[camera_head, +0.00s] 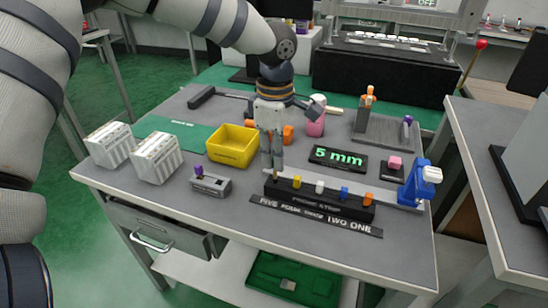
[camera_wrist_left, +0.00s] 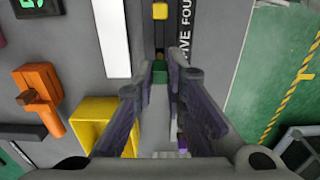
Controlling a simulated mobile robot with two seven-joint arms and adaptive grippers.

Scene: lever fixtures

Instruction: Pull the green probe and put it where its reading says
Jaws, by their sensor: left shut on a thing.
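My left gripper (camera_head: 272,165) points down at the left end of the black probe strip (camera_head: 325,202). In the left wrist view its fingers are shut on the green probe (camera_wrist_left: 160,74). The fingers hide the green probe in the head view. A brownish spot on the strip shows just past the probe; I cannot tell whether the probe's tip is clear of the strip. Yellow (camera_head: 297,181), white (camera_head: 320,187), blue (camera_head: 344,192) and orange (camera_head: 369,198) probes stand along it. The label plate (camera_head: 315,217) reads FIVE FOUR THREE TWO ONE. A display (camera_head: 338,158) reads 5 mm in green. My right gripper is not in view.
A yellow bin (camera_head: 232,146) stands left of the gripper. A grey block with a purple knob (camera_head: 211,185) is in front of it. Two white boxes (camera_head: 155,158) are at the left. A blue and white fixture (camera_head: 418,184) stands at the strip's right. The table's front right is clear.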

